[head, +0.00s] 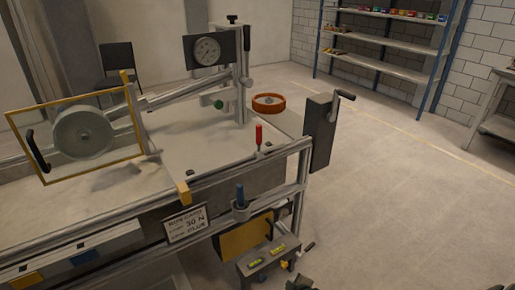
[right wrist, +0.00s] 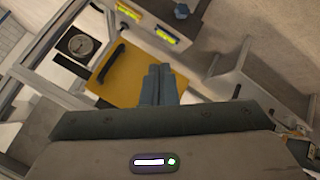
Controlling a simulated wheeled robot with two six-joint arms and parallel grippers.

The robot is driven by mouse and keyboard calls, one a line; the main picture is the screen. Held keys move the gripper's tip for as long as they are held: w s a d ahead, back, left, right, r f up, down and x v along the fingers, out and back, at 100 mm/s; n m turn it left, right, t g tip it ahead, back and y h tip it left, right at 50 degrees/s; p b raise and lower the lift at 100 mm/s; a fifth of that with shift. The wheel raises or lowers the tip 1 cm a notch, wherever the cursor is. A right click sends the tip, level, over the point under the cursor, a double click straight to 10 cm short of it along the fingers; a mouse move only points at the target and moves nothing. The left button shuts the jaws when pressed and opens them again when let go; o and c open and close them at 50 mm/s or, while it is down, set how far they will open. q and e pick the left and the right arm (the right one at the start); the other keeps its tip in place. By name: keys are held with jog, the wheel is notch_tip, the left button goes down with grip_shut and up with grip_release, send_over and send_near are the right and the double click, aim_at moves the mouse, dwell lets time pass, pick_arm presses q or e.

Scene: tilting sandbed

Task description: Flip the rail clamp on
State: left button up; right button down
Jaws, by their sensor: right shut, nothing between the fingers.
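A small upright red-handled lever (head: 259,135) stands on the bed's side rail (head: 290,150), near its right corner; it looks like the rail clamp, but I cannot tell for certain. The red lever is not clear in the right wrist view. My left gripper is not in view.
A dial gauge (head: 207,51) is mounted above the sandbed (head: 205,150). A yellow-framed guard (head: 75,178) with a wheel is at left. A dark crank box (head: 319,130) stands at the right corner. The floor at right is clear.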

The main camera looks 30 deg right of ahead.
aim_at(257, 141)
jog(key=w+r+n+t, duration=0.25)
jog(key=w+r, duration=0.35)
jog(key=r, duration=0.6)
jog(key=w+r+n+t, duration=0.25)
jog(key=w+r, duration=0.45)
jog(key=r, duration=0.6)
jog(key=a+r+n+t+y, duration=0.1)
jog(key=a+r+n+t, duration=0.1)
jog(key=r, duration=0.9)
jog(key=w+a+r+n+t+y+p, duration=0.1)
jog(key=r+n, duration=0.3)
jog(key=r, duration=0.8)
jog(key=shift+w+a+r+t, duration=0.15)
jog(key=shift+a+r+t, duration=0.2)
jog(key=shift+a, duration=0.25)
jog(key=shift+w, duration=0.1)
jog(key=w+d+p, duration=0.1)
jog(key=w, duration=0.2)
jog(key=w+d+p, duration=0.1)
jog(key=w, duration=0.3)
jog(key=w+d+p, duration=0.1)
jog(key=w+p, duration=0.1)
jog(key=w, duration=0.2)
jog(key=shift+d, duration=0.1)
jog(key=shift+f, duration=0.1)
